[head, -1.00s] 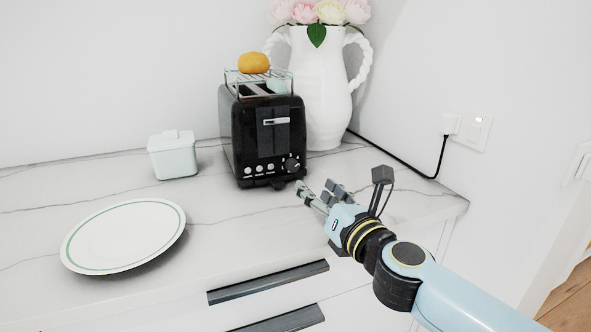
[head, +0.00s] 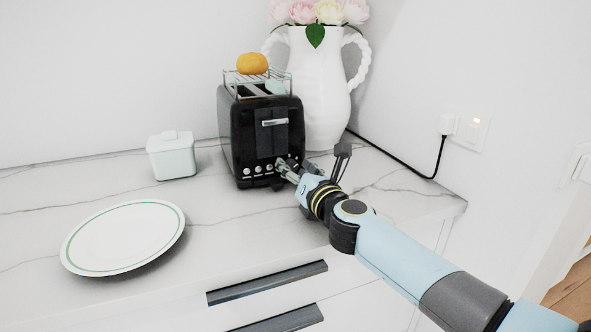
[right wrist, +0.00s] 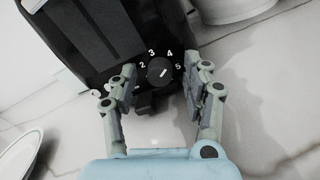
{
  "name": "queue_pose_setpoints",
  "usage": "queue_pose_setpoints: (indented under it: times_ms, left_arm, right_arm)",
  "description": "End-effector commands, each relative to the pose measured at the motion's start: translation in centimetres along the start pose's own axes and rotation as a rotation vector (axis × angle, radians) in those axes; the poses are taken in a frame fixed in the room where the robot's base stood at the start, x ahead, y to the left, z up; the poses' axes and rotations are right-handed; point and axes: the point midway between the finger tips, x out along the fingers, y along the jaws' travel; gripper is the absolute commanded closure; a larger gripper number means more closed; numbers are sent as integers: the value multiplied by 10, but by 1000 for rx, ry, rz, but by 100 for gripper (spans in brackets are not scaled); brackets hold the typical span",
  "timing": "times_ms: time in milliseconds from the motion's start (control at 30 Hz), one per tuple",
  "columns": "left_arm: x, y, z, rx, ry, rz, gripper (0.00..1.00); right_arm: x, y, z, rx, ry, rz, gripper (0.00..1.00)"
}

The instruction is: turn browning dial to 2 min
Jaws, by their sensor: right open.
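The black toaster (head: 265,135) stands on the counter with its front toward me. Its browning dial (right wrist: 161,72) shows in the right wrist view, a round black knob with white numbers 2, 3, 4 and 5 around it. The light pointer mark on the dial points toward the upper right, between 4 and 5. My right gripper (head: 287,167) is at the toaster's lower right front and hides the dial in the head view. In the right wrist view my right gripper (right wrist: 160,90) is open, one finger on each side of the dial. I cannot tell whether they touch it. My left gripper is out of view.
A lidded box (head: 172,160) and a green-rimmed plate (head: 122,238) are to the left. A black cord (head: 395,166) runs to the wall socket.

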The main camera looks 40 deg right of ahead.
Motion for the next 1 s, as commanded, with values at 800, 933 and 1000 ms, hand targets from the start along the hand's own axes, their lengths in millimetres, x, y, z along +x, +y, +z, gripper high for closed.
queue_pose_setpoints:
  times_ms: [800,933,1000]
  left_arm:
    - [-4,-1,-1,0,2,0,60]
    - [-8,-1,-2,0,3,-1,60]
    - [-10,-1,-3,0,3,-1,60]
  right_arm:
    - [0,0,0,-54,3,-2,100]
    - [0,1,1,-125,6,-3,100]
    - [0,1,2,-176,8,-4,100]
